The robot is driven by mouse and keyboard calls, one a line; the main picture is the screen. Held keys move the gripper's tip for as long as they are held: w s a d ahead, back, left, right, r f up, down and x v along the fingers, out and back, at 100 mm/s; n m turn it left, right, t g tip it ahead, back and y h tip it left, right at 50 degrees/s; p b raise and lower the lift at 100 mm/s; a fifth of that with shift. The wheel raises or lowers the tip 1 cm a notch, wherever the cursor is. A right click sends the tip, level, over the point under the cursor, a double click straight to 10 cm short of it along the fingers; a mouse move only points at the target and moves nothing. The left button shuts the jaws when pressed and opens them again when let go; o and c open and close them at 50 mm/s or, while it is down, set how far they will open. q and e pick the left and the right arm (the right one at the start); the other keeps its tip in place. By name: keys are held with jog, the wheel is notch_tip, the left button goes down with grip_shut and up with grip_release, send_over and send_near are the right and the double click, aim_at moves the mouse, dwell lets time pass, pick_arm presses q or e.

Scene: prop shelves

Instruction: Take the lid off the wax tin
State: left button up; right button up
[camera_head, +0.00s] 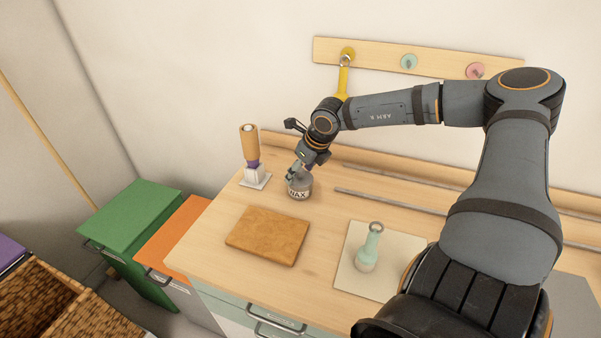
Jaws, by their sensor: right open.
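The wax tin (299,193) is a small round grey tin with a pale label reading "WAX". It stands upright on the wooden worktop, near the back left. My right gripper (296,175) points down at the top of the tin, with its open fingers at the lid. The fingers hide much of the lid, and I cannot tell whether they touch it. The lid (301,182) appears to be on the tin. My left gripper does not show.
A brown board (268,236) lies in front of the tin. A wooden-topped tool (250,145) stands in a white holder (255,179) to its left. A yellow item (343,78) hangs behind my arm.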

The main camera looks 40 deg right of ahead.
jog(key=shift+s+a+r, duration=0.1)
jog(key=shift+s+a, duration=0.1)
jog(key=c, duration=1.2)
jog(key=shift+s, duration=0.1)
